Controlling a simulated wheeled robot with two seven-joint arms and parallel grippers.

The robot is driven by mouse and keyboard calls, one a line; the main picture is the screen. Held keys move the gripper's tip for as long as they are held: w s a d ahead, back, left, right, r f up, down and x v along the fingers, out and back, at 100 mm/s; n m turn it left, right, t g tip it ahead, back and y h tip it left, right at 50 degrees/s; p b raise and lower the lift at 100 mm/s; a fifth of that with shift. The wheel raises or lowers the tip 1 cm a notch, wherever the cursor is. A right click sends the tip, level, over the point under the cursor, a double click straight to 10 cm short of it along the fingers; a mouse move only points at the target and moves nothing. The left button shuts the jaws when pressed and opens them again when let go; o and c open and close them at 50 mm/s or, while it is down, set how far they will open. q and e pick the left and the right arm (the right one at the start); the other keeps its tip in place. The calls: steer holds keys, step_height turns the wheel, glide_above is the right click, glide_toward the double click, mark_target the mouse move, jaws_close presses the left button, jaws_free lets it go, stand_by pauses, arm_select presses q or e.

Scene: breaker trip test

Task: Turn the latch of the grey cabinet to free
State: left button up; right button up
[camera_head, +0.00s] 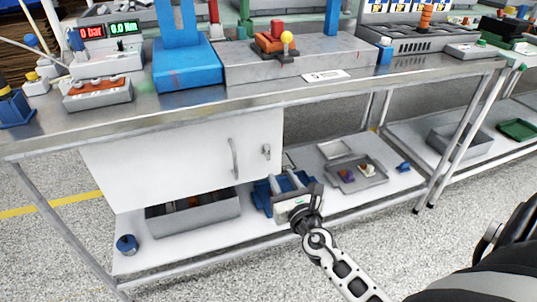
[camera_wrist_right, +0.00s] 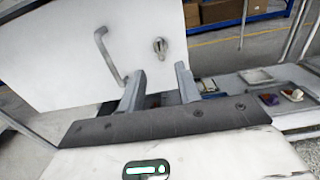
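The cabinet (camera_head: 165,165) hangs under the bench and looks pale grey to white, with its door shut. Its latch (camera_head: 266,152) is a small metal knob on a plate near the door's right edge. A bar handle (camera_head: 234,157) is left of the latch. In the right wrist view the latch (camera_wrist_right: 160,46) shows ahead of the fingers, its grip roughly upright. My right gripper (camera_head: 285,181) is open and empty, below and in front of the latch, apart from it. Its two fingers (camera_wrist_right: 161,82) point toward the door. My left gripper is not in view.
A grey bin (camera_head: 195,214) and a blue cup (camera_head: 127,244) are on the lower shelf under the cabinet. A tray (camera_head: 356,174) with small parts lies right of my gripper. The bench top's front edge (camera_head: 240,103) runs above the latch.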

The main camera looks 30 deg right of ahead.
mark_target(269, 155)
steer(key=b+x, duration=0.1)
steer(key=x, duration=0.8)
steer(key=shift+w+f, duration=0.1)
steer(key=shift+w, duration=0.45)
jaws_close()
